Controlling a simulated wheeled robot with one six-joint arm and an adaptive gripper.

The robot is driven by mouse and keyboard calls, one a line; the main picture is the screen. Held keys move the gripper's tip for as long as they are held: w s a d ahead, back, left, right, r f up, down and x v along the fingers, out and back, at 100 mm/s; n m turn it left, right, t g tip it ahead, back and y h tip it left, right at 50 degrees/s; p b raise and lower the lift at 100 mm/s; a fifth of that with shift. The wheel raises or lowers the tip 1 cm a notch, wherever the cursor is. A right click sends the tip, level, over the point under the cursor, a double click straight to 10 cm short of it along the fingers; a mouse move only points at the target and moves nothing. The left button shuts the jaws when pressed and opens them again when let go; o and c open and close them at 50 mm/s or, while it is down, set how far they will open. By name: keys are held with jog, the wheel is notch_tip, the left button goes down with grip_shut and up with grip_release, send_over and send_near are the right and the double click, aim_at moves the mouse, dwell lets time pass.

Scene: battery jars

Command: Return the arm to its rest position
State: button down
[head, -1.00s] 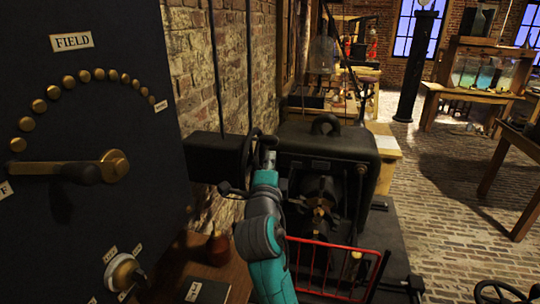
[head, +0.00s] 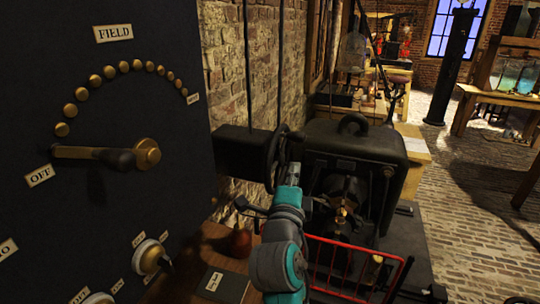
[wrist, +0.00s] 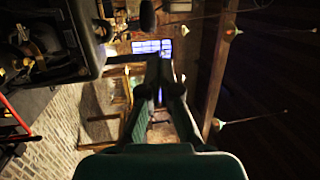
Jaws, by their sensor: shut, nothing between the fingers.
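My gripper (wrist: 162,66) shows in the wrist view with its two dark fingers drawn together at the tips and nothing between them. It points out into the open room, away from any near surface. In the head view my teal and grey arm rises from the bottom middle, in front of the black machine (head: 352,152). The fingers cannot be made out clearly in the head view.
A black panel (head: 110,215) with a FIELD dial and brass lever (head: 148,155) stands close on the left. A handwheel (head: 277,158) is just behind the arm. Brick floor (head: 480,225) lies open at right.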

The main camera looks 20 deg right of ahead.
jog(key=shift+f, duration=0.15)
jog(key=s+a+f+n+y, duration=0.1)
jog(key=s+f+n+y, duration=0.3)
jog(key=s+f+n, duration=0.7)
jog(key=s+a+f+n+y, duration=0.1)
jog(key=s+f+n+y, duration=0.5)
jog(key=f, duration=1)
jog(key=s+f+n+g, duration=0.1)
jog(key=s+n, duration=0.2)
jog(key=s, duration=1.2)
jog(key=s+n+g+h, duration=0.1)
jog(key=s+n, duration=0.2)
jog(key=s, duration=1.3)
jog(key=shift+f+g, duration=0.4)
jog(key=shift+s, duration=0.1)
